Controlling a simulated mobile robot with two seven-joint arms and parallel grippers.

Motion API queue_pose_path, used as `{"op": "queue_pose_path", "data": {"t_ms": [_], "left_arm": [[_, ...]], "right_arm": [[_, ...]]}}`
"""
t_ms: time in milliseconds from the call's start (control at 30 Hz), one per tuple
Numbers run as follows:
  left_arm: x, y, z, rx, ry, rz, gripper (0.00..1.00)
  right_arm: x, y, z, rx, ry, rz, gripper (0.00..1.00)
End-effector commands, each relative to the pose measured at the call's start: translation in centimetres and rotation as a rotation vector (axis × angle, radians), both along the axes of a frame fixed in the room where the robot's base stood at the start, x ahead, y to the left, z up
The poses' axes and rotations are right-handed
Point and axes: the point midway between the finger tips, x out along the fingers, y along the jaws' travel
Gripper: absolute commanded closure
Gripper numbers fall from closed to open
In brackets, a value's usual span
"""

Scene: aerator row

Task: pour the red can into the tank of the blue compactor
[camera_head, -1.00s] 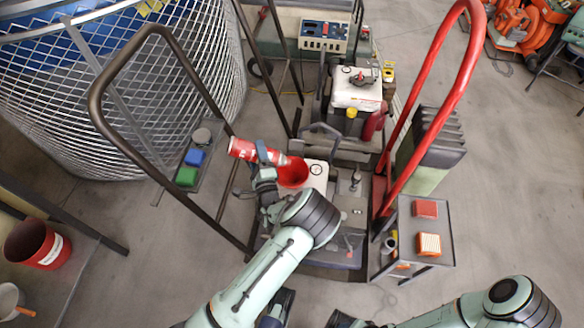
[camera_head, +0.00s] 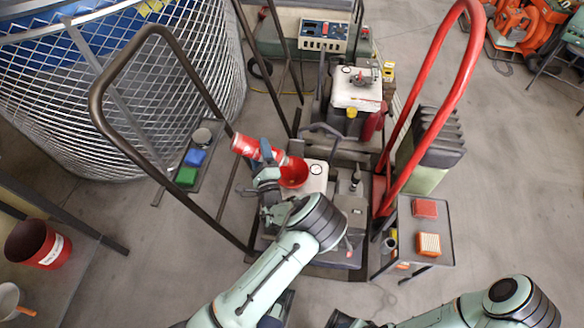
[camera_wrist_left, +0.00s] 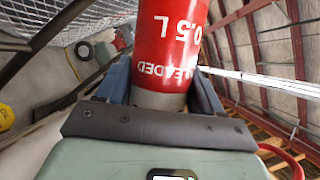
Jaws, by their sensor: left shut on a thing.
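My left gripper (camera_head: 268,158) is shut on the red can (camera_head: 247,147), which also shows in the left wrist view (camera_wrist_left: 166,45) between the fingers. The can is tipped to near level, its right end slightly lower and close to the red funnel (camera_head: 294,175). The funnel sits at the white tank (camera_head: 317,178) of the near machine. I cannot see whether liquid is flowing or whether the can touches the funnel. No clearly blue body shows on this machine; my arm covers part of it. My right gripper (camera_head: 343,320) is partly cut off at the bottom edge, its fingers unclear.
A dark handle frame (camera_head: 116,137) stands left of the can and a red handle (camera_head: 440,115) right. Another machine's white tank (camera_head: 357,90) is behind. A side shelf (camera_head: 432,247) holds orange blocks. A red bucket (camera_head: 38,244) is at left.

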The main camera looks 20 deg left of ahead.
Motion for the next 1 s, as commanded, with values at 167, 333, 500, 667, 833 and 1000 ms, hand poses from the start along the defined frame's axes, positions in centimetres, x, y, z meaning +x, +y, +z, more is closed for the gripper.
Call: {"op": "queue_pose_path", "data": {"t_ms": [167, 333, 500, 667, 833, 1000], "left_arm": [[0.1, -0.2, 0.3, 0.022, 0.007, -0.001, 0.68], [0.2, -0.5, 0.8, 0.066, 0.022, 0.000, 0.68], [0.4, -1.2, 1.5, 0.143, 0.049, -0.001, 0.68], [0.6, -1.8, 2.2, 0.215, 0.076, -0.002, 0.68], [0.7, -2.0, 2.4, 0.237, 0.083, 0.001, 0.68], [0.8, -2.1, 2.4, 0.246, 0.087, 0.000, 0.68]], "right_arm": [[0.0, 0.0, 0.0, 0.000, 0.001, 0.000, 0.54], [-0.1, 0.0, 0.1, 0.001, 0.002, 0.001, 0.54], [-0.1, 0.0, 0.2, 0.000, 0.003, 0.001, 0.54], [-0.1, 0.0, 0.2, 0.001, 0.004, 0.001, 0.54], [-0.1, 0.0, 0.2, 0.000, 0.003, 0.001, 0.54], [-0.1, 0.0, 0.1, 0.000, 0.003, 0.001, 0.54]]}}
